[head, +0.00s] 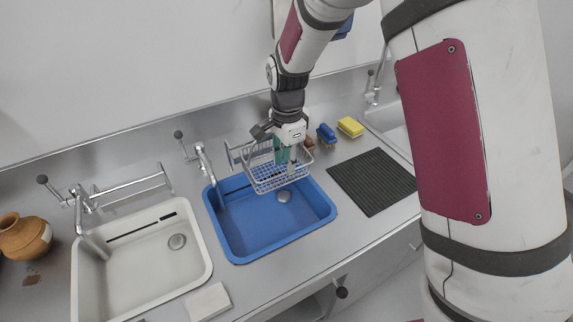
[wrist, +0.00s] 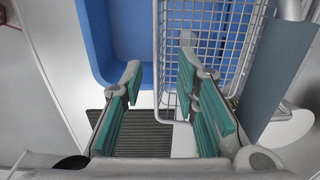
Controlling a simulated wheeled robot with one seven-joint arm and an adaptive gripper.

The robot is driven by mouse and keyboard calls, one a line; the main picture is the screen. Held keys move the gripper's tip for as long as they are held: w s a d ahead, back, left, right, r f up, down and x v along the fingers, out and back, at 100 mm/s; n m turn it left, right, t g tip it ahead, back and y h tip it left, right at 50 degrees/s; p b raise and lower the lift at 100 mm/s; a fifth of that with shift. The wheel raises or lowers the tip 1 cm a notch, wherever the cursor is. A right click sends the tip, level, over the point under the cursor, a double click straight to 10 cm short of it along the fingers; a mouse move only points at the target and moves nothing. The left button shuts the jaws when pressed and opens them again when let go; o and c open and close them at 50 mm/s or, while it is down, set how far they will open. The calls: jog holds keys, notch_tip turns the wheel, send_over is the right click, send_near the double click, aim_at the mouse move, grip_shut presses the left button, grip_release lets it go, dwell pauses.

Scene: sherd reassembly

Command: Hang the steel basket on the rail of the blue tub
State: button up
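The steel basket (head: 268,182) is a wire basket over the back right part of the blue tub (head: 229,243). It appears roughly level. The tub's rail (head: 231,154) shows behind it at the left; the basket and my gripper hide the rest, so I cannot tell whether the basket touches the rail. My gripper (head: 287,157) points down at the basket's back right. In the wrist view, the teal-padded fingers of my gripper (wrist: 160,85) stand apart, with one side of the basket (wrist: 215,50) between them. A gap shows beside the left finger.
A white tub (head: 140,285) with its own rail (head: 130,186) lies left. A clay pot (head: 25,236) stands far left. A blue brush (head: 326,134), yellow sponge (head: 350,127) and black ribbed mat (head: 372,181) lie right. A tap (head: 205,163) stands behind the blue tub's left side.

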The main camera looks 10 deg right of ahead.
notch_tip(320, 180, up, 10)
jog(key=s+d+r+n+t, duration=0.3)
jog(key=s+d+r+n, duration=0.4)
jog(key=s+r, duration=0.5)
jog(key=s+d+n+t, duration=0.1)
jog(key=s+d+n, duration=0.2)
jog(key=s, duration=0.4)
jog(key=s+d+r+n+t, duration=0.1)
jog(key=s+d+n, duration=0.2)
jog(key=s, duration=0.4)
jog(key=shift+s+r, duration=0.15)
jog(key=shift+s, duration=0.05)
